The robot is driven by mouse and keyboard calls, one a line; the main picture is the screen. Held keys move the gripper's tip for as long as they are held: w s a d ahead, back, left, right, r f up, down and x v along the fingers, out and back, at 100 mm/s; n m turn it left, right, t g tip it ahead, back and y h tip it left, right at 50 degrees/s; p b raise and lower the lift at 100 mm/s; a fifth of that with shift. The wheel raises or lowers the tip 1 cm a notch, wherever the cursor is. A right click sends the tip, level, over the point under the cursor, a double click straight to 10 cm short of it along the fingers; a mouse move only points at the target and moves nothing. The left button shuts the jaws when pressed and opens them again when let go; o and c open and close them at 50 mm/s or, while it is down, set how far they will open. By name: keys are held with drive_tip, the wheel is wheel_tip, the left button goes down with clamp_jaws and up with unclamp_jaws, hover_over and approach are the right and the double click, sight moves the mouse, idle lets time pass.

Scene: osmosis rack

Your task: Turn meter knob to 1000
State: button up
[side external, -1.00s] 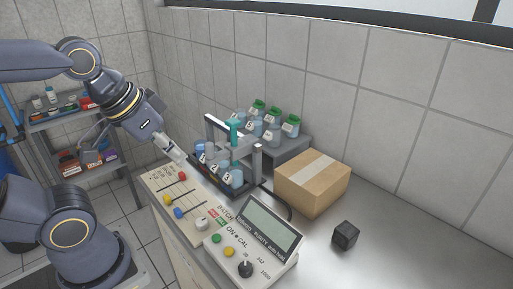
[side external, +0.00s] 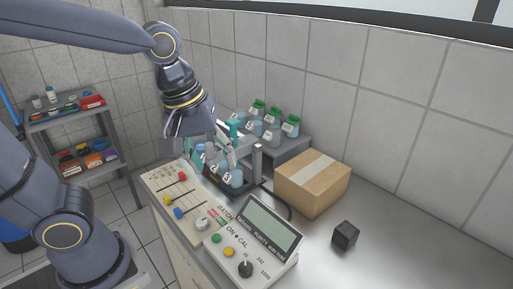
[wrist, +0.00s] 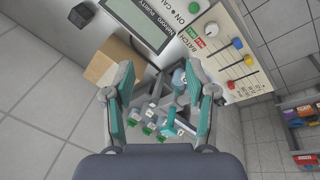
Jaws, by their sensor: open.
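The meter (side external: 262,226) sits on the counter at lower middle in the side view, with a tilted dark screen. Its black knob (side external: 245,269) stands on the lower panel, with marks 30, 342 and 1000 beside it. Its exact setting is too small to read. My gripper (side external: 215,150) hangs over the bottle rack, behind and left of the meter, well away from the knob. In the wrist view my gripper (wrist: 160,75) is open, its teal fingers spread with nothing held. The meter's screen (wrist: 158,14) shows there at the top; its knob is out of frame.
The bottle rack (side external: 257,165) and a panel with coloured sliders (side external: 160,180) stand beside the meter. A cardboard box (side external: 312,184) and a black cube (side external: 345,235) are to the right. Green-capped bottles (side external: 258,106) stand behind. The counter's right front is clear.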

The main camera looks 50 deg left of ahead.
drive_tip(key=g, duration=0.2)
hover_over(246, 266)
drive_tip(key=a, duration=0.3)
wheel_tip(246, 266, down, 4)
drive_tip(key=d+f+m+g, duration=0.1)
drive_tip(key=d+f, duration=0.2)
drive_tip(key=shift+y, duration=0.4)
wheel_tip(246, 266, down, 16)
drive_tip(key=shift+f, duration=0.15)
drive_tip(key=shift+c, duration=0.2)
clamp_jaws()
